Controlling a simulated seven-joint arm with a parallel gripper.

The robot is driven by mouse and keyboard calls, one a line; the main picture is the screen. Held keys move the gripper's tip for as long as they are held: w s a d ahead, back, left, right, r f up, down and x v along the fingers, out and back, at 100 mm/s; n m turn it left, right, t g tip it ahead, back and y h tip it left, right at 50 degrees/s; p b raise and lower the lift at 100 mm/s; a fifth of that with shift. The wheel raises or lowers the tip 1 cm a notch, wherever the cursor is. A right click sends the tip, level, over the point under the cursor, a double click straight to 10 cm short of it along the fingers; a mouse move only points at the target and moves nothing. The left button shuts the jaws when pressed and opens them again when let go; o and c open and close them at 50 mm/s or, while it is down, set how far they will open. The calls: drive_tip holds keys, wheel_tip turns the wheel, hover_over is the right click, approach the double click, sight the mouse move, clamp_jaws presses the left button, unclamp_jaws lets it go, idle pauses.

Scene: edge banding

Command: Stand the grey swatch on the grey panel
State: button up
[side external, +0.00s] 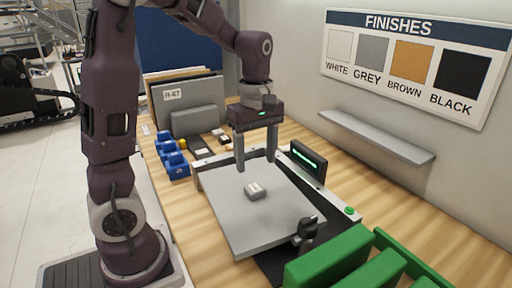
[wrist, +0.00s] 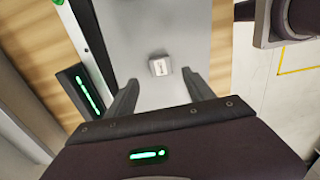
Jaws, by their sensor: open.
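A grey panel (side external: 250,224) lies flat in a low fixture on the wooden bench; it also fills the middle of the wrist view (wrist: 168,30). A small grey block with a pale marked label, which looks like the grey swatch (side external: 255,192), rests on the panel's upper surface, near its middle. It also shows in the wrist view (wrist: 159,67), just beyond the fingertips. My gripper (side external: 256,164) points down above the panel. Its two fingers are apart with nothing between them, and the block is clear of both.
A small display with green lights (side external: 308,159) stands at the fixture's right. A black knob (side external: 307,231) is at the panel's front corner. Green blocks (side external: 330,257) fill the front right. A FINISHES board (side external: 414,62) hangs behind.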

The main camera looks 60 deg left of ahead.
drive_tip(key=s+d+r+m+t, duration=0.2)
drive_tip(key=s+d+r+m, duration=0.25)
drive_tip(key=r+m, duration=0.2)
drive_tip(key=s+d+m+t, duration=0.3)
drive_tip(key=s+d+m, duration=0.2)
drive_tip(key=s+m, duration=0.5)
drive_tip(key=shift+s+d+f+m+t, duration=0.3)
drive_tip(key=shift+f+m, duration=0.05)
drive_tip(key=shift+m, duration=0.4)
